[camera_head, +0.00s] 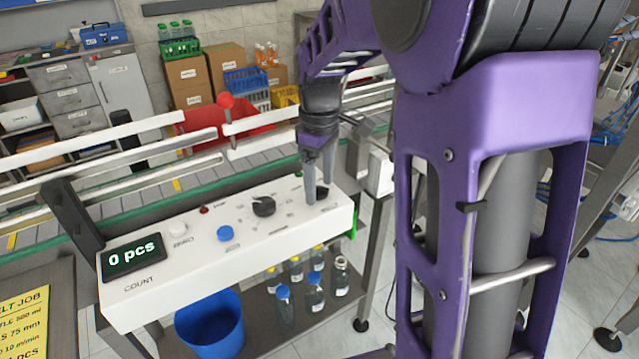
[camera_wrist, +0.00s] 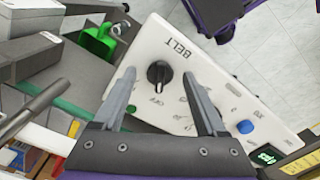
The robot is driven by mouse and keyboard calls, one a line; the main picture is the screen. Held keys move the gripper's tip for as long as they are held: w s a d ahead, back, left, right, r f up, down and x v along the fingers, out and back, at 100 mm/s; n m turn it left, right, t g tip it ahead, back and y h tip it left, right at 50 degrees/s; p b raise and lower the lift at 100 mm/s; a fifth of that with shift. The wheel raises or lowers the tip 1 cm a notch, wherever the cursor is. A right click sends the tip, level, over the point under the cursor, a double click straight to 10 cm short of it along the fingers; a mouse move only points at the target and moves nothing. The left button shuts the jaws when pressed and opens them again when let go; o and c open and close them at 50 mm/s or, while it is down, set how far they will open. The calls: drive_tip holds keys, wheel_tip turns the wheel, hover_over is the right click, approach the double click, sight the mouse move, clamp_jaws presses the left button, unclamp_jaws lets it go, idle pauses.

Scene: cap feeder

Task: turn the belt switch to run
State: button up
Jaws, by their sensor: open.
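The belt switch is a black knob (camera_wrist: 158,73) beside the printed word BELT on the white control panel (camera_wrist: 160,32). In the wrist view it lies between my open gripper's (camera_wrist: 159,76) two fingers, with clear gaps on both sides. The knob's narrow end appears to point toward a small label that looks like OFF. In the head view my gripper (camera_head: 318,194) reaches down to the right end of the panel (camera_head: 165,270), its fingers partly hiding the switch. Whether the fingertips touch the panel is unclear.
A larger black dial (camera_head: 263,206), a blue button (camera_head: 225,233), a white button (camera_head: 178,229) and a red lamp (camera_head: 204,210) sit on the same panel. The count display (camera_head: 132,256) reads 0 pcs. The conveyor with rails (camera_head: 90,143) runs behind. Bottles (camera_head: 285,305) and a blue bin (camera_head: 210,325) are below.

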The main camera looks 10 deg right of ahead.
drive_tip(key=shift+f, duration=0.1)
clamp_jaws()
idle(0.3)
